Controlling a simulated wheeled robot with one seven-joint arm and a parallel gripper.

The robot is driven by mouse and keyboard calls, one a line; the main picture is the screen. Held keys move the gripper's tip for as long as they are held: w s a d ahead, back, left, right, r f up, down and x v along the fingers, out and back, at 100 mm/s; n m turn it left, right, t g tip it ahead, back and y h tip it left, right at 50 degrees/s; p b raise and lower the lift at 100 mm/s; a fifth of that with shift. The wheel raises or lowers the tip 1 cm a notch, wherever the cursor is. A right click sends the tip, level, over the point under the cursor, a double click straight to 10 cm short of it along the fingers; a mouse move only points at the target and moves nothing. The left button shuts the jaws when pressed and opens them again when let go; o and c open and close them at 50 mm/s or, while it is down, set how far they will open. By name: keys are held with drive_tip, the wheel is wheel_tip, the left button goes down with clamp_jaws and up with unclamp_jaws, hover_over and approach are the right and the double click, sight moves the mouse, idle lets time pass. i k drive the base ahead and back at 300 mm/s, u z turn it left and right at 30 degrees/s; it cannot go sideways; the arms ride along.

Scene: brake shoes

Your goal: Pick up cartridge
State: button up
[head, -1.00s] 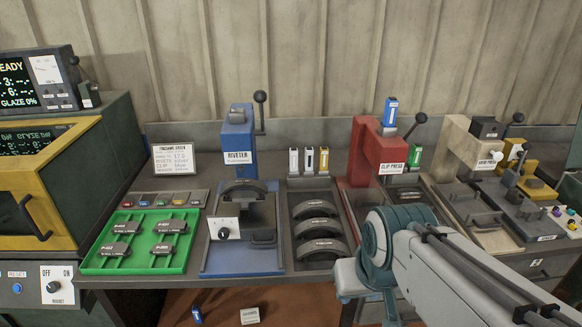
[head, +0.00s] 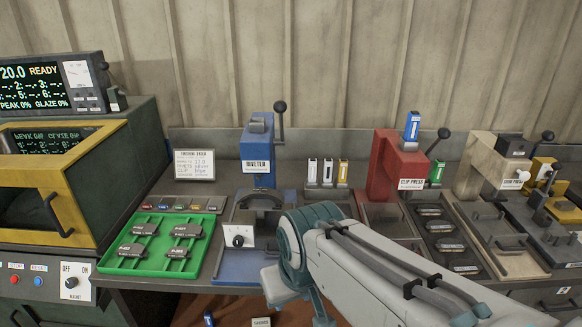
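Several small cartridges are in view. A blue cartridge (head: 412,127) stands upright on top of the red clip press (head: 386,172). A green cartridge (head: 436,172) stands just right of that press. Cartridges with pale fronts (head: 312,171) and a yellow one (head: 343,172) stand in a row between the riveter and the clip press. A small blue object (head: 208,319), perhaps a cartridge, lies low by the bottom edge, below the bench front. My arm reaches in from the lower right and bends down at its joint. My gripper is out of frame.
The blue riveter (head: 258,165) stands left of the red press. A green tray (head: 212,231) holds several brake shoes. A yellow-fronted oven (head: 98,150) is at far left, a beige press (head: 493,165) at right. A pale labelled block (head: 261,322) lies low. My arm hides the bench's middle front.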

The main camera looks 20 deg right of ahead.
sight(312, 162)
drive_tip(key=z, duration=0.45)
drive_tip(key=i, duration=0.85)
drive_tip(key=z, duration=0.3)
